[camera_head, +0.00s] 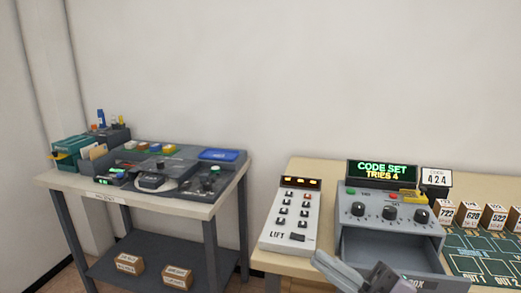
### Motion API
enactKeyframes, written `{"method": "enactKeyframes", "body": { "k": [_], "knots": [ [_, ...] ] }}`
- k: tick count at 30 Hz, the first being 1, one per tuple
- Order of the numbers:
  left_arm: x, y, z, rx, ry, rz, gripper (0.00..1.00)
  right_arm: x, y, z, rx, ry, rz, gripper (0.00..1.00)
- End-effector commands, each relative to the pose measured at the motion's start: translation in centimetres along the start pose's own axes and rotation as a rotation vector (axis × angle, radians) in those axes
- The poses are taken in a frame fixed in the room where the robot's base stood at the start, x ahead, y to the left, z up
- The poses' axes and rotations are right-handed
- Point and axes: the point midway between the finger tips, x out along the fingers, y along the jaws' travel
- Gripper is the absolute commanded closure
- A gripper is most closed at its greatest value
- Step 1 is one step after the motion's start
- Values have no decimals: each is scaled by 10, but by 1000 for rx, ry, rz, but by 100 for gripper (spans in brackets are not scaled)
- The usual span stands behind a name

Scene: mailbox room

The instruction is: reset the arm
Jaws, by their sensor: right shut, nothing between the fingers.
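My right gripper (345,273) comes in at the bottom edge, right of centre. It is shut and empty, in front of the open drawer (385,252) of the grey code box (350,205). It overlaps the drawer's lower left part in the picture, and I cannot tell whether it touches it. Most of my right arm is out of the frame. My left gripper is not in view.
A white LIFT keypad (279,237) stands left of the code box. Numbered boxes (468,214) and a green mat (482,265) are at right. A side table (215,203) with devices stands at left, beyond a gap.

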Motion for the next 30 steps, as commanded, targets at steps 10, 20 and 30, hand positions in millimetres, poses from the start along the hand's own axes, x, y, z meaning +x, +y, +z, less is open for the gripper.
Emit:
{"method": "enactKeyframes", "body": {
  "k": [10,20,30],
  "knots": [
    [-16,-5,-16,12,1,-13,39,-125,-75,96,512,-727,363,100],
    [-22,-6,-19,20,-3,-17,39,-250,-208,81,897,-1290,338,100],
    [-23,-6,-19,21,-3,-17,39,-265,-227,72,951,-1355,318,100]
  ]
}}
